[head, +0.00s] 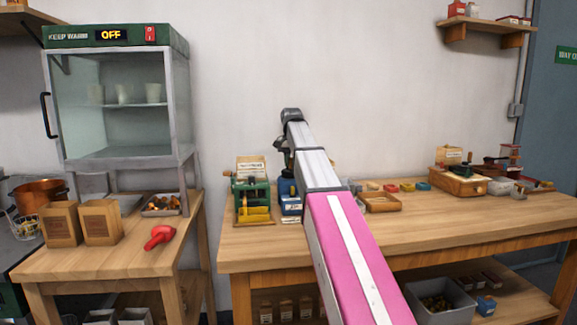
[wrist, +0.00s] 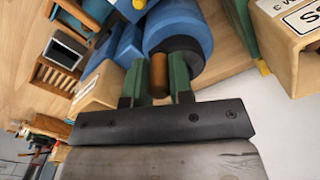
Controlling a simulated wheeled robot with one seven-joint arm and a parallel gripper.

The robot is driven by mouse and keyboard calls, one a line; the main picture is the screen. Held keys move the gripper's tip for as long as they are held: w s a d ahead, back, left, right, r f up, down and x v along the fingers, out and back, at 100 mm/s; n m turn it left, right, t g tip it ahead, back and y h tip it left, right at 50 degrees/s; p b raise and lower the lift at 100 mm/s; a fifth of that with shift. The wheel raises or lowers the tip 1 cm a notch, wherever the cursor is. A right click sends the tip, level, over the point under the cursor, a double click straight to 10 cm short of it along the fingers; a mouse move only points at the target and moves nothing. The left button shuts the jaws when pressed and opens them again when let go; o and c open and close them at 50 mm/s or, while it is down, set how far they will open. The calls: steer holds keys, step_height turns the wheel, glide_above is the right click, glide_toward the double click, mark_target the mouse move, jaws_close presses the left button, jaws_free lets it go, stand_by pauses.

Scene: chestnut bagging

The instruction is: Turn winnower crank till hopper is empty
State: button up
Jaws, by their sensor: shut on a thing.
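My gripper (wrist: 157,84) is shut on a small brown crank handle (wrist: 159,70), with one green finger on each side of it. The handle sits in front of the round end of a blue machine (wrist: 178,32). In the head view the blue machine (head: 291,203) stands on the long workbench, partly behind my arm. The green machine (head: 250,190) with yellow parts stands just left of it. I cannot tell for sure which one is the winnower. The inside of the hopper does not show, so its fill is hidden.
The workbench (head: 480,222) holds a wooden tray (head: 381,203) and a wooden box machine (head: 458,184) on the right. A side table (head: 110,262) at left carries paper bags (head: 101,222), a red scoop-like thing (head: 158,237) and a warming cabinet (head: 120,120). Bench space is free at front right.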

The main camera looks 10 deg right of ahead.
steer(key=o, duration=0.8)
steer(key=shift+c, duration=0.2)
steer(key=shift+r, duration=0.15)
steer(key=shift+r, duration=3.65)
jaws_close()
